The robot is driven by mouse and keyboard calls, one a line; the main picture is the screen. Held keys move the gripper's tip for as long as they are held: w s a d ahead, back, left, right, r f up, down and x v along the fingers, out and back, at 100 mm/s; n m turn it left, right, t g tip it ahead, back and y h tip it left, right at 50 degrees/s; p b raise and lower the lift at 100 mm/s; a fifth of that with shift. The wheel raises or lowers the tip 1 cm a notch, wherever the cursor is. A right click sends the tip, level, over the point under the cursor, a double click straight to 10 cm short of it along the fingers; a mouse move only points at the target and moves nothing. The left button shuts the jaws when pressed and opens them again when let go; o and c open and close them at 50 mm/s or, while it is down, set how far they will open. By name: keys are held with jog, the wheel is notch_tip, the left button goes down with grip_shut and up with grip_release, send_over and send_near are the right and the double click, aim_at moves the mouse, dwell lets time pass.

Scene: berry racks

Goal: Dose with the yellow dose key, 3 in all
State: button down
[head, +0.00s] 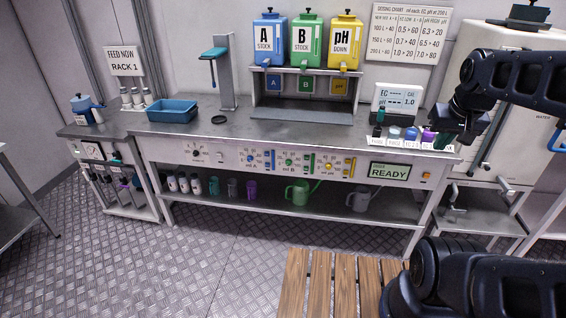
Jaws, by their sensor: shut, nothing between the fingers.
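The front panel of the bench carries a yellow control (329,165) on its right section, with a yellow bar (351,167) beside it. A yellow plate (339,86) also sits under the yellow pH DOWN tank (345,42); I cannot tell from its look which of these is the key. The display (390,171) at the right of the panel reads READY. My gripper (455,132) is at the bench's right end, shut and empty, above and right of the yellow controls and apart from them. Its fingertips are dark and hard to make out.
Small capped bottles (411,134) and a meter (396,101) stand near my gripper. A blue tray (172,110) is at the bench's left. Blue A (269,38) and green B (307,40) tanks stand on the shelf. A slatted wooden surface (330,285) is in front.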

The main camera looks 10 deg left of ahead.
aim_at(344, 177)
jog(key=w+f+n+g+h, duration=0.1)
jog(key=w+f+n+h, duration=0.15)
jog(key=w+f, duration=0.6)
jog(key=w+f+n+g+h, duration=0.1)
jog(key=w+f+h, duration=0.35)
jog(key=w, duration=0.65)
jog(key=w+f+n+g+h, duration=0.1)
jog(key=w+f+n+h, duration=0.15)
jog(key=w+f, duration=0.6)
jog(key=w+a+f+n+t, duration=0.3)
jog(key=w+a+f, duration=0.1)
jog(key=f, duration=0.6)
jog(key=w+a+f+n+t, duration=0.3)
jog(key=a+f, duration=0.3)
jog(key=f, duration=0.4)
jog(key=w+a+f+n+t+h, duration=0.1)
jog(key=w+a+f+n+t, duration=0.2)
jog(key=f, duration=0.7)
jog(key=w+a, duration=0.2)
jog(key=a, duration=0.1)
jog(key=shift+n, duration=0.3)
jog(key=shift+w+f, duration=0.1)
jog(key=shift+w, duration=4.3)
jog(key=shift+w, duration=0.2)
